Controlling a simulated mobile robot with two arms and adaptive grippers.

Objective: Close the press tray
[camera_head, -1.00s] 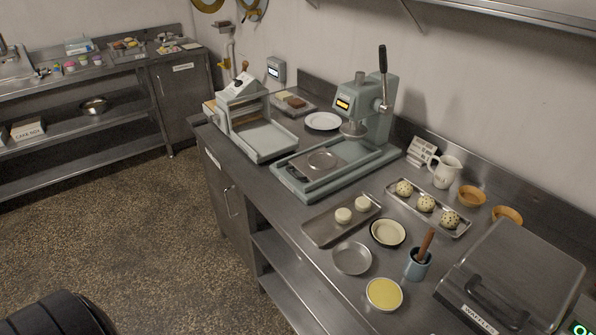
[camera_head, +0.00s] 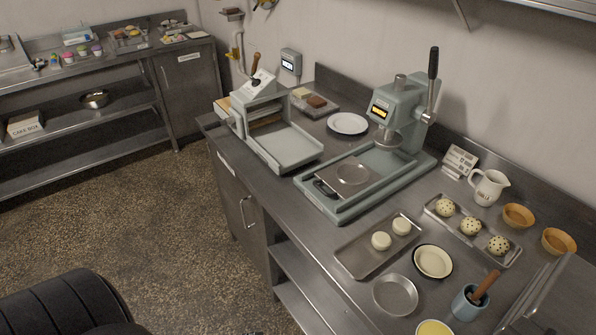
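The press (camera_head: 396,115) is a grey-green machine with a tall black-handled lever and a small lit display. It stands on the steel counter right of centre. The lever is upright. Neither of my grippers is in view.
A second grey-green machine (camera_head: 262,108) with an extended tray (camera_head: 291,146) stands left of the press. A steel tray (camera_head: 352,259) with two pale rounds, a bowl (camera_head: 395,295) and a dough-ball tray (camera_head: 436,206) lie in front and right.

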